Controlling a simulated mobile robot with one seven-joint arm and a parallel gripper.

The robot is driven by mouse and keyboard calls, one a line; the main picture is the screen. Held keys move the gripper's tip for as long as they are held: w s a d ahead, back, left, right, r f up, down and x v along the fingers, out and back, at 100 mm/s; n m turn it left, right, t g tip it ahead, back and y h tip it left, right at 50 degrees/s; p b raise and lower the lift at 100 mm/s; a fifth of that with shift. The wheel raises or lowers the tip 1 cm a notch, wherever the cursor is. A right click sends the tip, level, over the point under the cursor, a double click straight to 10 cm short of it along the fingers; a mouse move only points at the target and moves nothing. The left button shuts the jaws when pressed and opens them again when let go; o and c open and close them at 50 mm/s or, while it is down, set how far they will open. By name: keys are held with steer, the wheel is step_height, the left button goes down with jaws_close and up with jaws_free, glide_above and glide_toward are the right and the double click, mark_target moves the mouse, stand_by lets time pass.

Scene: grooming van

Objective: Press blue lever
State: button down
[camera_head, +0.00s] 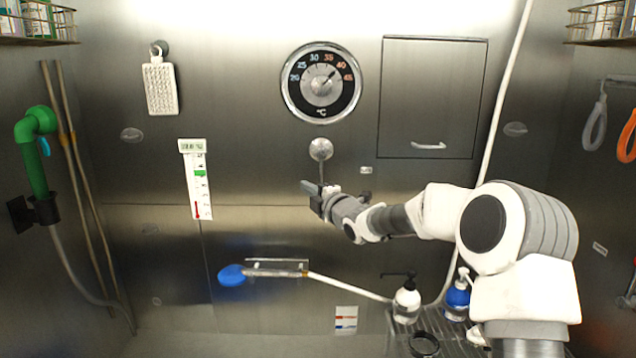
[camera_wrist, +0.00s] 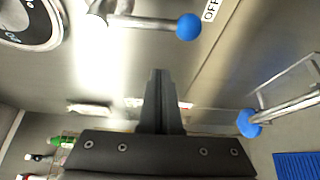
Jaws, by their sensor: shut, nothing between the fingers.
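A metal lever with a blue ball end (camera_wrist: 188,26) shows at the top of the wrist view, beside an OFF label (camera_wrist: 211,9). In the head view its round metal mount (camera_head: 320,149) and stem show below the dial; the ball is hidden behind my gripper or arm. My gripper (camera_head: 309,187) is in front of the wall just below that mount. In the wrist view my gripper (camera_wrist: 158,76) is shut and empty, its tips apart in the picture from the blue ball. Whether it touches the lever's stem I cannot tell.
A dial thermometer (camera_head: 321,83) is above, and a wall cabinet door (camera_head: 432,95) is to its right. A blue-headed wand (camera_head: 231,275) sits in a wall holder below. Pump bottles (camera_head: 407,303) stand at the lower right. A green nozzle (camera_head: 35,165) hangs at left.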

mark_target(321, 171)
steer(key=shift+w+d+p, duration=0.45)
steer(key=shift+w+d, duration=0.2)
steer(key=shift+w, duration=0.15)
steer(key=shift+w+d+p, duration=0.4)
steer(key=shift+w+d, duration=0.2)
steer(key=shift+w, duration=0.2)
